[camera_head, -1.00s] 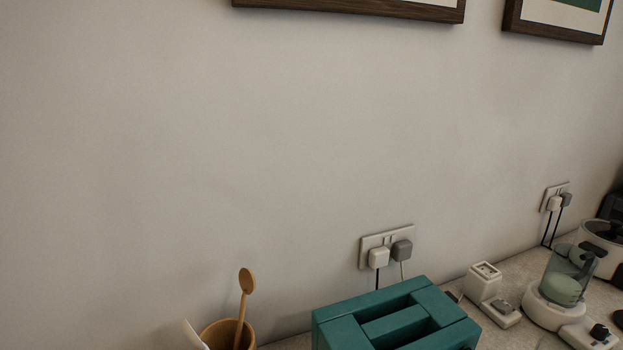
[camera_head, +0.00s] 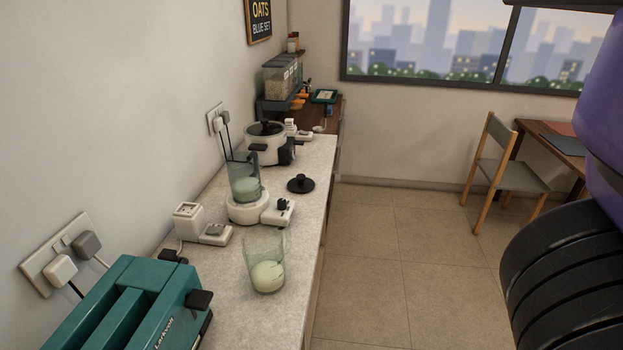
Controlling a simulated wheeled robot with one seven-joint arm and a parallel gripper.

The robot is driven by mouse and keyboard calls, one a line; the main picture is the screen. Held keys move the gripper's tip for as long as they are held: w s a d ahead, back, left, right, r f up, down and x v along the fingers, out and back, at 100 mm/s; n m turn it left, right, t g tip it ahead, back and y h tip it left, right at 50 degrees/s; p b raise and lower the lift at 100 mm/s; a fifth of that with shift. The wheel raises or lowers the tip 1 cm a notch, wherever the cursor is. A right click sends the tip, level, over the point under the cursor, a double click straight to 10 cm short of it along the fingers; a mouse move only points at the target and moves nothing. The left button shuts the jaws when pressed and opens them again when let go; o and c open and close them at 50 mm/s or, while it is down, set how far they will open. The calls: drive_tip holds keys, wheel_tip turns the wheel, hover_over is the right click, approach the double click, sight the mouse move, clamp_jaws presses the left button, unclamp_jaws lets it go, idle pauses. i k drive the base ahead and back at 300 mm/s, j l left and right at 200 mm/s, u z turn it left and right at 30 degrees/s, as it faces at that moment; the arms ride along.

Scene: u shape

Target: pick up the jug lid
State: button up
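A round black lid with a knob on top (camera_head: 300,184), which looks like the jug lid, lies flat on the light counter. It is right of and a little beyond a clear jug (camera_head: 243,180), with nothing touching it. The jug stands on a white base (camera_head: 248,211), has pale green contents and looks uncovered. My gripper is not in view; only purple and black ribbed parts, likely of my own arm, show at the right edge.
A clear glass with pale contents (camera_head: 267,275) stands nearer on the counter (camera_head: 225,275). A teal toaster (camera_head: 125,305) is front left. A white cooker (camera_head: 268,148) stands behind the jug. Open tiled floor (camera_head: 400,255) lies right of the counter; a chair (camera_head: 505,170) stands beyond.

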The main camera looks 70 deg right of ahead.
sight(301, 184)
drive_tip(key=z, duration=1.4)
